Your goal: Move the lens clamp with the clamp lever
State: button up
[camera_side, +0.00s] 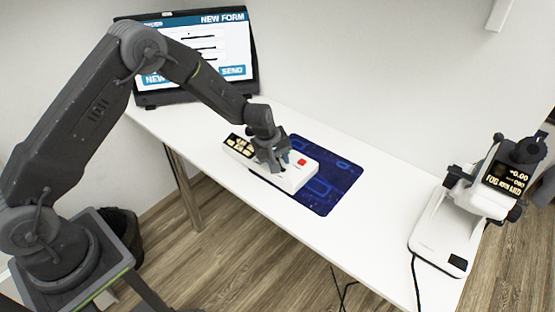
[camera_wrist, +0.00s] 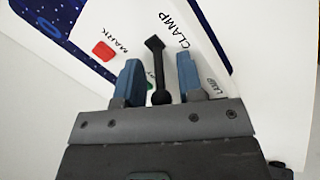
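The black clamp lever (camera_wrist: 155,60) stands on a white control box (camera_side: 291,180), beside the printed word CLAMP in the wrist view. My gripper (camera_wrist: 159,63) is open, with one blue finger on each side of the lever. Gaps show between the lever and both fingers. In the side view my gripper (camera_side: 272,158) is down at the box and hides the lever. A lens-measuring device (camera_side: 490,190) with a small lit screen stands at the right; I cannot make out its lens clamp.
A red button (camera_wrist: 103,51) marked MARK is left of the lever. The word LAMP is near the right finger. The box lies partly on a dark blue mat (camera_side: 325,195) on the white table (camera_side: 370,225). A monitor (camera_side: 200,60) stands at the back left.

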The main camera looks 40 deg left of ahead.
aim_at(286, 172)
jog(key=shift+c, duration=0.4)
grip_shut()
jog(key=shift+d+r, duration=0.1)
jog(key=shift+d+r+m+y, duration=0.15)
jog(key=shift+d+y, duration=0.3)
jog(key=shift+y, duration=0.7)
jog(key=shift+d+r+m+y, duration=0.15)
jog(key=shift+d+y, duration=0.3)
jog(key=shift+y, duration=0.7)
jog(key=shift+d+f+y, duration=0.1)
jog(key=shift+d+y, duration=0.2)
jog(key=shift+y, duration=0.65)
jog(key=shift+d+f+y, duration=0.1)
jog(key=shift+d+y, duration=0.15)
jog(key=shift+y, duration=0.7)
jog(key=shift+o, duration=0.4)
grip_release()
